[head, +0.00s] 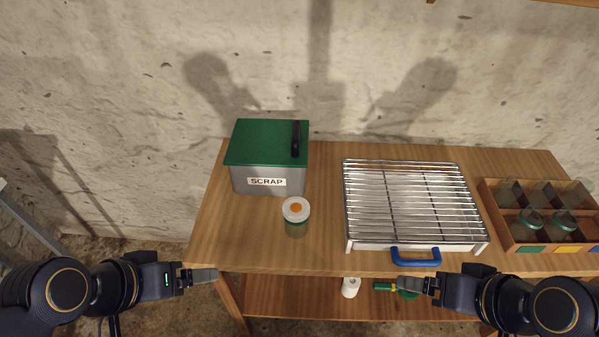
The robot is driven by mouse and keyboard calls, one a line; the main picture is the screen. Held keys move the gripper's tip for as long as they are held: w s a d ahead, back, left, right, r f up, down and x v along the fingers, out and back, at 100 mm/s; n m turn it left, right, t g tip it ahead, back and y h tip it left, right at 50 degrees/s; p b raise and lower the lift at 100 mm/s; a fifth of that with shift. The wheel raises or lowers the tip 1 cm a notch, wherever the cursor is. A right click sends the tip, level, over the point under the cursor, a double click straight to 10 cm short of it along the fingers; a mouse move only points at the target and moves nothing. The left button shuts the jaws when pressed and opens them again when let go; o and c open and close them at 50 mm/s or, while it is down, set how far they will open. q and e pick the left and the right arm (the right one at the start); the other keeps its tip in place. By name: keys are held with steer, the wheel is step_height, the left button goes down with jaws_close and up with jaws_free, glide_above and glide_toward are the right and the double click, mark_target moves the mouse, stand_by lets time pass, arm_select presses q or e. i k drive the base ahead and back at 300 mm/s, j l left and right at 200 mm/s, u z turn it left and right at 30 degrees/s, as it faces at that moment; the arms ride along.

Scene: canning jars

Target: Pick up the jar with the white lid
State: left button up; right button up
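A small glass jar (297,229) stands upright on the wooden table, in front of the scrap box. Its white lid (289,216) has an orange spot in the middle. My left gripper (210,275) is off the table's front left edge, to the left of the jar and nearer me, touching nothing I can see. My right gripper (406,284) is in front of the table's front edge, below the rack's blue handle. Each gripper's fingers overlap in this view, so their opening does not show.
A grey scrap box (285,183) with a green lid stands behind the jar. A wire rack (410,205) on a tray with a blue handle (416,258) is to the right. A wooden crate (497,225) holds several jars. A white item (350,287) is on the lower shelf.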

mark_target(295, 230)
steer(key=i+j+z, duration=0.1)
steer(key=j, duration=0.4)
steer(key=i+j+z, duration=0.1)
steer(key=j, duration=0.9)
steer(key=i+z, duration=0.05)
